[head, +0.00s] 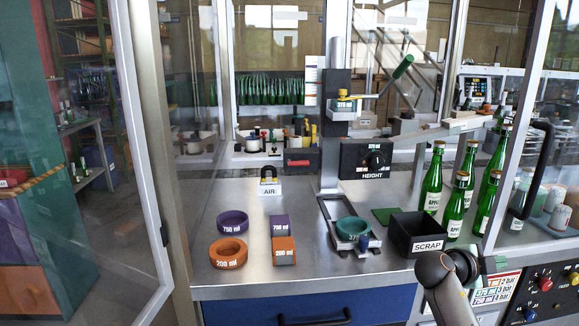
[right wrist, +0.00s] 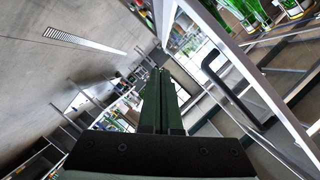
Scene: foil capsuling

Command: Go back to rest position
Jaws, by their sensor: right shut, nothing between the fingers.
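My right gripper (head: 500,264) is at the lower right of the head view, in front of the table edge and just right of the black SCRAP bin (head: 420,234). In the right wrist view its green fingers (right wrist: 161,78) lie side by side, shut, with nothing between them. My left gripper does not show. A capsuling machine with a HEIGHT dial box (head: 366,159) stands at the middle of the table. A teal ring (head: 352,229) sits on its base. Green bottles (head: 433,180) stand upright at the right of the table.
Purple (head: 232,222) and orange (head: 228,254) rings and two matching blocks lie on the metal table (head: 310,272). An AIR lock block (head: 270,187) stands behind them. Glass doors with metal frames (head: 156,165) flank the table. A control panel (head: 545,290) is close to my right gripper.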

